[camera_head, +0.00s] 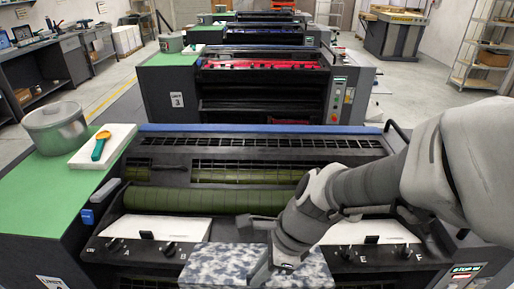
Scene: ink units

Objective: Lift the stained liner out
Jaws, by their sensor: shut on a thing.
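The stained liner (215,263) is a pale piece with blotchy dark grey-blue marks at the front middle of the nearest ink unit. Its near part runs off the bottom of the picture. My gripper (257,248) comes in from the right, over the liner's far edge. It is shut on the liner, though the exact hold is partly hidden by the gripper. Clean white liners lie to the left (160,229) and right (378,231) of it, each with a black tab.
Green rollers (215,198) lie just behind, under a dark grid guard. Lettered black knobs (168,248) line the front panel. A green side top (40,185) holds a lidded metal pot (56,128) and a white block (104,147) with an orange-and-teal tool (100,146). More units stand behind.

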